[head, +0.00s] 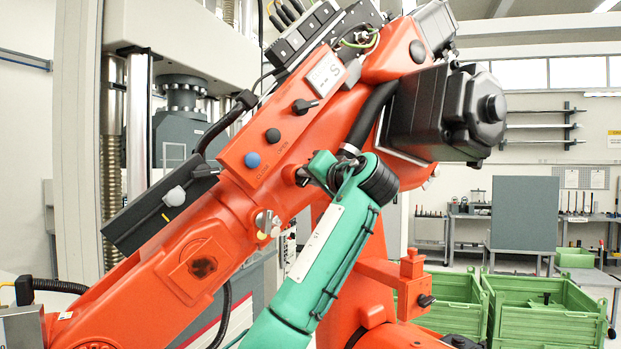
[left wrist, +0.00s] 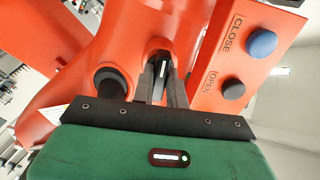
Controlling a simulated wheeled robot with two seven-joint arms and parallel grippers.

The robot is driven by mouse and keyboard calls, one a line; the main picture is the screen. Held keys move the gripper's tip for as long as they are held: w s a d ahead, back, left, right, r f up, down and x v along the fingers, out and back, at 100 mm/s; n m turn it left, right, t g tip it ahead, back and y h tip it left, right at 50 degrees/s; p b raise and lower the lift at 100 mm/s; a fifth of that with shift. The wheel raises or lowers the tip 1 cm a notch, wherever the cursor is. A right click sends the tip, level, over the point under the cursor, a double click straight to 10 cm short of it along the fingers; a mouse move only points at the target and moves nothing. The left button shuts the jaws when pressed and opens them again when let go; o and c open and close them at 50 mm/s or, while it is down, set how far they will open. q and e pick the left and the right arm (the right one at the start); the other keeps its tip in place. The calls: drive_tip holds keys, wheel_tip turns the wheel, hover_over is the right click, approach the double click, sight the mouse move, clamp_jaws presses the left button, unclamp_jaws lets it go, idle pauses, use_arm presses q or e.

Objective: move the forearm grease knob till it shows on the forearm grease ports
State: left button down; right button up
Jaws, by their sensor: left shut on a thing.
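My left gripper (head: 308,174) is at the side of the orange forearm (head: 345,112), at the end of my green arm. In the left wrist view its dark fingers (left wrist: 162,88) are closed around a small black knob (left wrist: 162,70) with a white line on it. I take this to be the forearm grease knob. The white line runs nearly upright in that view. The gripper mostly hides the knob in the head view. I cannot make out any grease port labels around it. My right gripper is not in view.
A blue button (left wrist: 262,43) marked CLOSE and a black button (left wrist: 233,89) marked OPEN are beside the gripper. A second black knob (head: 305,106) is higher on the forearm. A black ribbed cable (head: 372,112) passes close to my wrist. Green crates (head: 545,312) stand at right.

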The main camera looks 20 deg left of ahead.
use_arm(q)
drive_tip(key=shift+r, duration=0.15)
drive_tip(key=c, duration=1.4)
unclamp_jaws()
drive_tip(key=shift+d, duration=0.1)
drive_tip(key=b+v, duration=0.5)
drive_tip(key=v, duration=0.8)
drive_tip(key=shift+s+d+b, duration=0.25)
drive_tip(key=shift+d+b, duration=0.05)
drive_tip(key=shift+b, duration=0.1)
